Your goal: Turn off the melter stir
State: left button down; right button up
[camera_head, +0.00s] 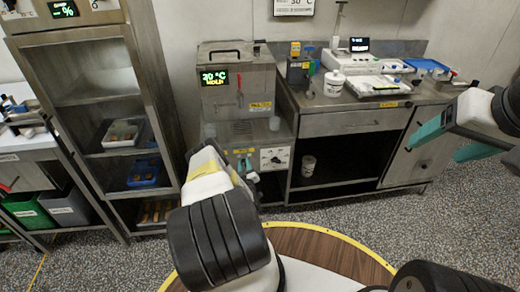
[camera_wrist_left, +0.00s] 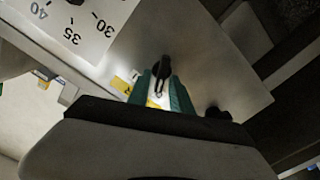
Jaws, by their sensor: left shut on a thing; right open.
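The melter (camera_head: 262,88) is a steel box with a lid handle, and its display (camera_head: 214,78) reads 30 °C HOLD. Below it, a steel front carries a white dial plate (camera_head: 274,158) with a black knob. The dial plate also shows in the left wrist view (camera_wrist_left: 98,22), with 30, 35 and 40 on it. Beside it, a small black switch lever (camera_wrist_left: 161,68) stands between the teal fingers of my left gripper (camera_wrist_left: 162,90), which is shut on it. My left arm partly hides this in the head view. My right gripper (camera_head: 462,140) is open and empty at the right.
A steel bench (camera_head: 350,122) right of the melter bears a white tub (camera_head: 334,83), a white machine (camera_head: 350,62) and a tray. A steel rack (camera_head: 88,75) stands on the left. A second round black knob (camera_wrist_left: 217,113) lies near my left gripper.

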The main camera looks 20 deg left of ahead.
pick_arm(q)
jog(key=shift+n, duration=0.4)
jog(key=c, duration=1.5)
grip_release()
jog(key=shift+s, duration=0.1)
jog(key=v, duration=0.7)
jog(key=shift+s+d, duration=0.2)
jog(key=shift+s, duration=0.15)
jog(key=shift+f, duration=0.1)
